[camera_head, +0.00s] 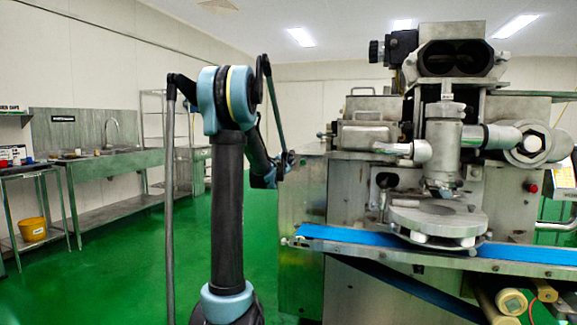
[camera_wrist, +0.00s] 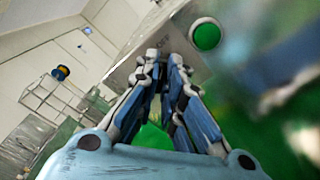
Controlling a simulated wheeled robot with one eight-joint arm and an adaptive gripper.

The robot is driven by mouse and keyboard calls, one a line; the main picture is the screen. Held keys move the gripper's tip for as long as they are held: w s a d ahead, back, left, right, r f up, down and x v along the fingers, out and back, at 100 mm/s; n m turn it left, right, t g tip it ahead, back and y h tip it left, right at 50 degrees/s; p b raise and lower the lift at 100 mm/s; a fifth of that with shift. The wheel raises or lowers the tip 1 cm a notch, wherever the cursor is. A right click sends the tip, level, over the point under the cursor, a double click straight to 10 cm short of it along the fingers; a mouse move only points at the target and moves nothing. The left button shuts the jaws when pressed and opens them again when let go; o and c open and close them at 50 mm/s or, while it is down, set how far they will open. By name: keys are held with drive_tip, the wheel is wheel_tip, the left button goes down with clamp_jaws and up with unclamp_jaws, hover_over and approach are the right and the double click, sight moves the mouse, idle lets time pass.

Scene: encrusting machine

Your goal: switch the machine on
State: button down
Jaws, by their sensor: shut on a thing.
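The machine (camera_head: 300,235) is a large metal unit on the right of the head view, with a round plate and a blue belt. A round green button (camera_wrist: 206,34) with a pale rim is on its grey panel (camera_wrist: 185,50) in the wrist view. It lies beyond and right of my fingertips, apart from them. The head view does not show it. My gripper (camera_wrist: 167,62) has its fingers close together with a narrow gap. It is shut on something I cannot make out. In the head view my gripper (camera_head: 287,163) is beside the machine's left side, partly behind my arm.
A blue belt (camera_head: 390,249) runs along the machine's front. A red button (camera_head: 532,188) is at its right. A steel sink bench (camera_head: 110,165), a rack (camera_head: 152,125) and a yellow bucket (camera_head: 33,229) stand on the left. Green floor (camera_head: 110,275) is open between them and my arm.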

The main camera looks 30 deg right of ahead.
drive_tip(key=shift+a+f+m, duration=0.1)
drive_tip(key=shift+f+m, duration=0.05)
drive_tip(key=shift+m, duration=2.65)
drive_tip(key=shift+f+m, duration=0.15)
drive_tip(key=shift+m, duration=2.65)
drive_tip(key=shift+a+f+m, duration=0.1)
drive_tip(key=shift+f+m, duration=0.05)
drive_tip(key=shift+m, duration=2.65)
drive_tip(key=c, duration=1.7)
unclamp_jaws()
drive_tip(key=shift+w+f, duration=0.1)
drive_tip(key=shift+w, duration=0.05)
drive_tip(key=v, duration=1.2)
drive_tip(key=shift+d, duration=0.1)
